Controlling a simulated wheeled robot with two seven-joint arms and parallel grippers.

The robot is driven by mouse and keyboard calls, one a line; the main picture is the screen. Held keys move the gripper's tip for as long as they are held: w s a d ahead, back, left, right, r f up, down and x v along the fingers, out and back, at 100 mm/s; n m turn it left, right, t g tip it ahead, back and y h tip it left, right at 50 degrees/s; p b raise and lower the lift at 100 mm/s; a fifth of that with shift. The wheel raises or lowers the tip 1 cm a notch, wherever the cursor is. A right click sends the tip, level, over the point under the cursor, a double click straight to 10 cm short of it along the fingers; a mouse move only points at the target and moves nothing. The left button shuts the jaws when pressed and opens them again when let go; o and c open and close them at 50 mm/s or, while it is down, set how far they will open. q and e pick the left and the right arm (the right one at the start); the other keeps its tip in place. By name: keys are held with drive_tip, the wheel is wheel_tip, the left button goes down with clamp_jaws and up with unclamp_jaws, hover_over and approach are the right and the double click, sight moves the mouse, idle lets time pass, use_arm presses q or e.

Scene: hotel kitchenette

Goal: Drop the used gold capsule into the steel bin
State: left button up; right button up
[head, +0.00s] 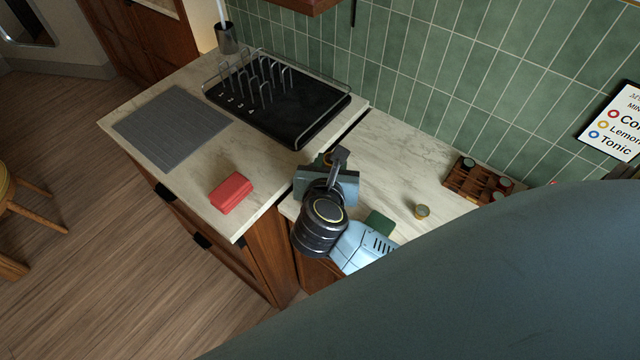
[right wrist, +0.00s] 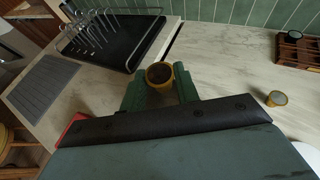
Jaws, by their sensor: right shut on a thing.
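My right gripper (head: 332,162) is shut on a gold capsule (right wrist: 160,76). In the right wrist view the capsule sits between the two green fingers, its open top showing a dark brown inside. The gripper holds it over the counter near the gap between the two worktop sections; I cannot tell the exact height. A second gold capsule (head: 422,211) with a pale lid stands on the right worktop; it also shows in the right wrist view (right wrist: 276,98). The steel bin is not visible in either view. My left gripper is not in view.
A black drying tray with wire rack (head: 310,130), a grey ribbed mat (head: 170,128) and a red block-like item (head: 231,193) are on the left worktop. A wooden holder (head: 462,180) with dark capsules stands by the tiled wall. Open wooden floor (head: 130,270) lies left.

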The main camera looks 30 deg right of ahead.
wheel_tip(320, 180, down, 5)
drive_tip(key=b, duration=0.4)
drive_tip(key=shift+f, duration=0.1)
drive_tip(key=o, duration=1)
drive_tip(key=b+v, duration=0.1)
drive_tip(key=v, duration=1.2)
drive_tip(key=shift+s+a+b, duration=0.1)
drive_tip(key=shift+s+b, duration=0.05)
drive_tip(key=shift+b, duration=0.2)
